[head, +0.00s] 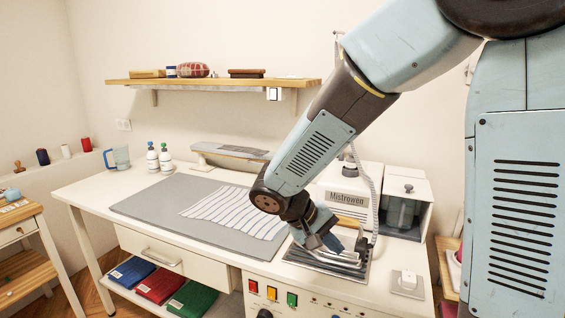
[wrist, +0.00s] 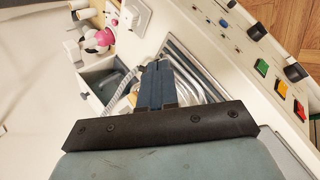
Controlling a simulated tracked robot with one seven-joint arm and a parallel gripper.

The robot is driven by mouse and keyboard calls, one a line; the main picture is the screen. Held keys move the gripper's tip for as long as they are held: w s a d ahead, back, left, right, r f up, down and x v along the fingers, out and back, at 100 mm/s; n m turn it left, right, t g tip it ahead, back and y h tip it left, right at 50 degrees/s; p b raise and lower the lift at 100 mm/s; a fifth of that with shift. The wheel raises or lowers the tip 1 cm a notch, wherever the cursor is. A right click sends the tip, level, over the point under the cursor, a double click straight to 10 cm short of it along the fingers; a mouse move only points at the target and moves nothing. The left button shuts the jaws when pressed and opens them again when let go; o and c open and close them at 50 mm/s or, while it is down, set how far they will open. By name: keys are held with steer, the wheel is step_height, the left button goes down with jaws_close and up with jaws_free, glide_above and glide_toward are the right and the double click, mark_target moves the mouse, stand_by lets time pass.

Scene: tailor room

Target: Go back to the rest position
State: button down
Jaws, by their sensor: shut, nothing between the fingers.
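My gripper (head: 332,243) is at the end of my arm, low over the right part of the white work table (head: 80,192). In the wrist view its blue fingers (wrist: 157,66) are together with nothing between them. Just beyond the fingers is a silver iron (head: 350,257) with a wooden handle (head: 350,222), on a dark ribbed rest. The iron shows partly behind the fingers in the wrist view (wrist: 205,88). I cannot tell whether the fingers touch it.
A white steam station (head: 345,198) with a hose stands behind the iron. A striped cloth (head: 225,212) lies on the grey mat (head: 145,205) to the left. Buttons (head: 272,293) line the front panel. A shelf (head: 215,82) hangs on the wall.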

steer(key=s+d+r+m+t+y, duration=0.3)
steer(key=s+d+r+y, duration=0.5)
steer(key=s+d+r, duration=0.4)
step_height(320, 180, up, 2)
steer(key=shift+s+r+m+t, duration=0.2)
steer(key=shift+r+m+t, duration=0.1)
steer(key=shift+t, duration=0.2)
stand_by(2.7)
